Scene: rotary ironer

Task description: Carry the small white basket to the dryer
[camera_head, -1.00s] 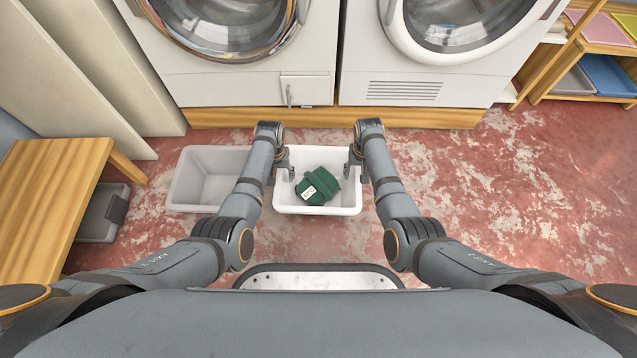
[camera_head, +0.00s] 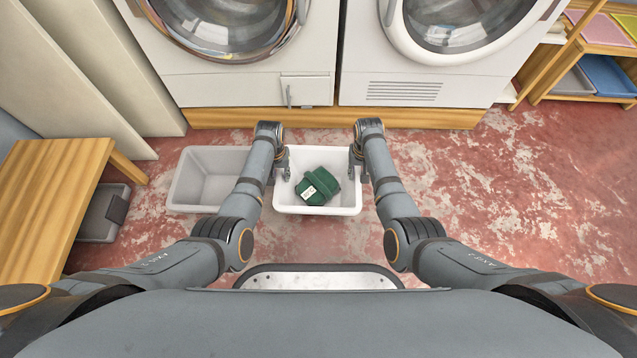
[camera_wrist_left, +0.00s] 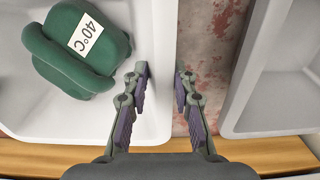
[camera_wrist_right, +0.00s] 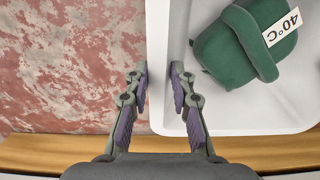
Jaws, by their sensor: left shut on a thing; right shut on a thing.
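The small white basket (camera_head: 318,208) is in front of the machines, between my two arms. A folded green cloth with a white "40°C" label (camera_head: 318,186) lies inside it. My left gripper (camera_wrist_left: 161,75) is shut on the basket's left wall, one finger inside and one outside. My right gripper (camera_wrist_right: 159,75) is shut on the basket's right wall in the same way. The cloth and basket also show in the left wrist view (camera_wrist_left: 85,45). The dryer is probably the right-hand white machine (camera_head: 440,85), with a round glass door and a vent grille. I cannot tell for sure.
An empty grey-white basket (camera_head: 180,190) stands just left of the held one. A second white machine (camera_head: 240,85) stands on the same wooden plinth (camera_head: 330,118). A wooden bench (camera_head: 40,210) is at left, shelves (camera_head: 590,45) at far right. The red floor at right is clear.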

